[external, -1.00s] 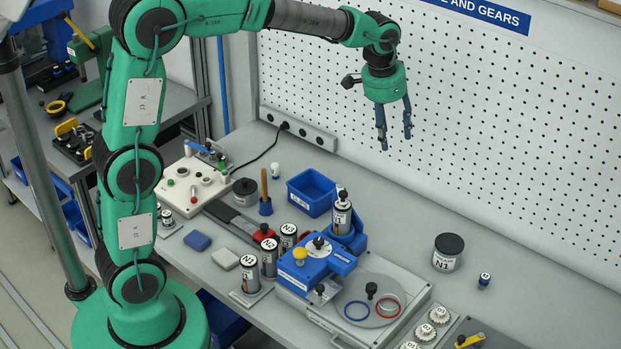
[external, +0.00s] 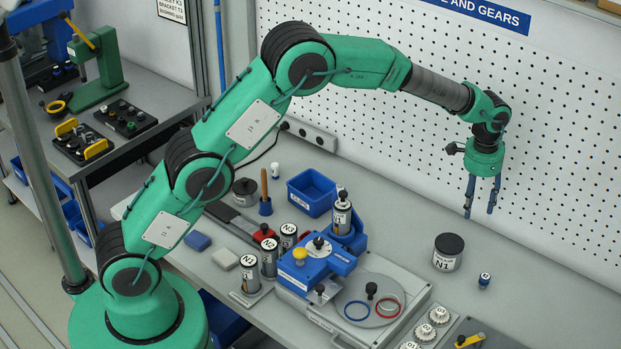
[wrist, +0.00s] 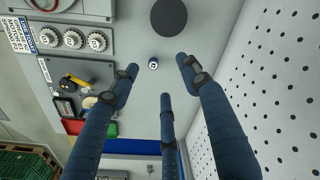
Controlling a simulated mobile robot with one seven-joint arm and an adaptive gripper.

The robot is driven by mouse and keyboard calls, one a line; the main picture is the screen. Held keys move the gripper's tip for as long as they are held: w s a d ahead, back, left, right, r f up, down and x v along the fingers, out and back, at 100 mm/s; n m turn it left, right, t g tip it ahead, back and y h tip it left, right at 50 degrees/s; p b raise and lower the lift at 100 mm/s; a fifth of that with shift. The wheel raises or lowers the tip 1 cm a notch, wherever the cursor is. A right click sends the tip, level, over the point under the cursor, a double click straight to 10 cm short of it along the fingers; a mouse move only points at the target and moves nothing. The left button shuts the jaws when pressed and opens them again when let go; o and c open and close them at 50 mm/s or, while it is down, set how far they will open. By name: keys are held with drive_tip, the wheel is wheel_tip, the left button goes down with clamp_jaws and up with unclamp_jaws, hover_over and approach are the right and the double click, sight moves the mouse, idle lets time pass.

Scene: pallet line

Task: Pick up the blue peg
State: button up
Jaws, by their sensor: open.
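The blue peg (external: 485,281) stands upright on the grey bench, to the right of the N1 canister. It is small, with a white marked top. It also shows in the wrist view (wrist: 153,64), between and beyond the fingertips. My gripper (external: 481,212) hangs above the bench near the pegboard, fingers pointing down. It is open and empty, well above the peg and apart from it. In the wrist view its blue fingers (wrist: 160,80) spread around the line to the peg.
The N1 canister (external: 448,252) with a black lid stands close left of the peg. White gears (external: 439,315) lie in front of it. The pegboard wall (external: 560,150) rises behind. A blue machine (external: 305,268) stands further left. The bench right of the peg is clear.

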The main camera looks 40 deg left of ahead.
drive_tip(key=m, duration=0.1)
hover_over(487, 277)
wheel_tip(487, 277, down, 10)
drive_tip(key=shift+d+g+p, duration=0.1)
drive_tip(key=shift+g+p, duration=0.2)
drive_tip(key=shift+p, duration=0.1)
drive_tip(key=shift+f, duration=0.1)
drive_tip(key=shift+f, duration=4.2)
drive_tip(key=shift+f, duration=2.55)
drive_tip(key=shift+c, duration=0.5)
clamp_jaws()
